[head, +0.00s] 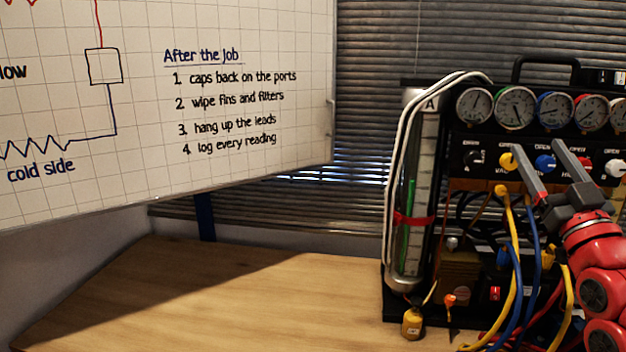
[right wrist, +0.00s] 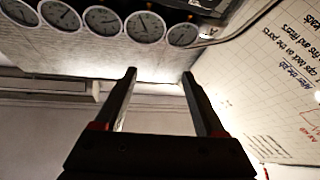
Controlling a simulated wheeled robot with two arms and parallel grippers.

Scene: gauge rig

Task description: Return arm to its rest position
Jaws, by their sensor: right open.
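My right arm, red with dark joints, comes in at the right edge of the head view. Its right gripper (head: 535,147) is open, with two grey fingers pointing up and left in front of the gauge rig's valve row. It looks empty. In the right wrist view the two fingers of the right gripper (right wrist: 159,73) stand apart with nothing between them. The gauge rig (head: 483,132) stands on the bench at the right; my arm hides part of its lower right. I cannot tell whether the fingers touch the rig. My left gripper is not in view.
Yellow and blue hoses (head: 515,270) hang close below the right gripper. A glass cylinder (head: 411,190) with a red band stands at the rig's left. The wooden bench (head: 250,300) is clear on the left. A whiteboard (head: 240,100) hangs above it, before window blinds (head: 375,60).

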